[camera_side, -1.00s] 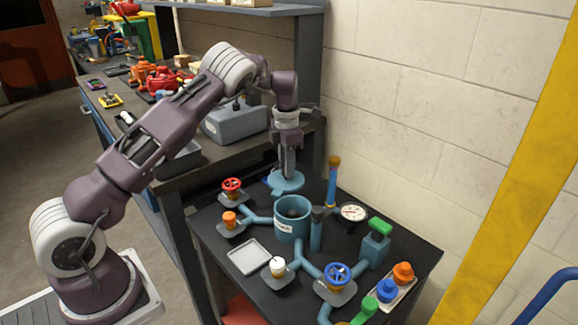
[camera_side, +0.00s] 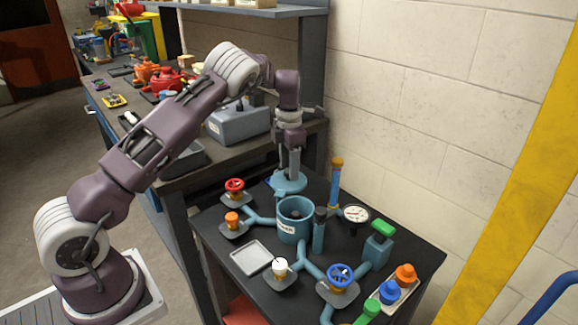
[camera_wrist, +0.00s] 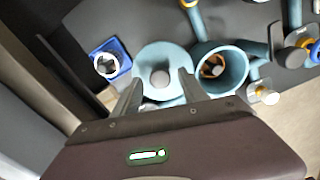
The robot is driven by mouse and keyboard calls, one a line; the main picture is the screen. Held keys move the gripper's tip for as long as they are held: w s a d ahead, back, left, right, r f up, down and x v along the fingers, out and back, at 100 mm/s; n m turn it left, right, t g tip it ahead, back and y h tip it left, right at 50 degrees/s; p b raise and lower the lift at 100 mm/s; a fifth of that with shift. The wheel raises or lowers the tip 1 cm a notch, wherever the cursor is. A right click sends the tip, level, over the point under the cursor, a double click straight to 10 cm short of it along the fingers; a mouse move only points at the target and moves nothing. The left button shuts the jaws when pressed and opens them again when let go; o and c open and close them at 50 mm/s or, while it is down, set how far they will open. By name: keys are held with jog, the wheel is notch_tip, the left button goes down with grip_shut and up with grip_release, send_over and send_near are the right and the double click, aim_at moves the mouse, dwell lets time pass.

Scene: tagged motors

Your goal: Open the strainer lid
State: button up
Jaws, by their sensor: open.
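The strainer is a teal open-topped cylinder (camera_side: 294,222) with a pale label, standing upright on the dark table. In the wrist view its open mouth (camera_wrist: 238,69) shows a dark inside with a brownish part in it. The round teal lid (camera_side: 281,187) is off the strainer, just behind it, and appears to lie flat at table level. In the wrist view the lid (camera_wrist: 150,57) has a grey knob (camera_wrist: 160,78) in its middle. My gripper (camera_side: 291,172) points down over the lid. Its fingers (camera_wrist: 159,92) are open and apart, on either side of the knob.
A blue holder (camera_wrist: 107,60) sits beside the lid. An orange-topped blue post (camera_side: 335,185), a gauge (camera_side: 356,213), a red valve (camera_side: 235,185) and a blue handwheel (camera_side: 340,275) surround the strainer. A grey tray (camera_side: 251,257) lies empty in front.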

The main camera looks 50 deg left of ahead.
notch_tip(320, 180, up, 7)
jog(key=shift+f, duration=0.15)
jog(key=s+d+r+m+t+h, duration=0.1)
jog(key=s+d+r+m+t, duration=0.1)
jog(key=s+d+r+m, duration=0.55)
jog(key=s+d+r+m+t+h, duration=0.1)
jog(key=s+d+r+m, duration=0.3)
jog(key=s+r+m, duration=0.5)
jog(key=s+d+f+m+t+y, duration=0.1)
jog(key=s+d+m, duration=0.2)
jog(key=s+m, duration=0.5)
jog(key=s+d+f+m+t+y, duration=0.1)
jog(key=s+d+m, duration=0.2)
jog(key=s+m, duration=0.5)
jog(key=s, duration=0.4)
jog(key=shift+d+f+t, duration=0.25)
jog(key=shift+d+t, duration=0.05)
jog(key=shift+d, duration=0.1)
jog(key=shift+o, duration=0.4)
jog(key=shift+w, duration=0.1)
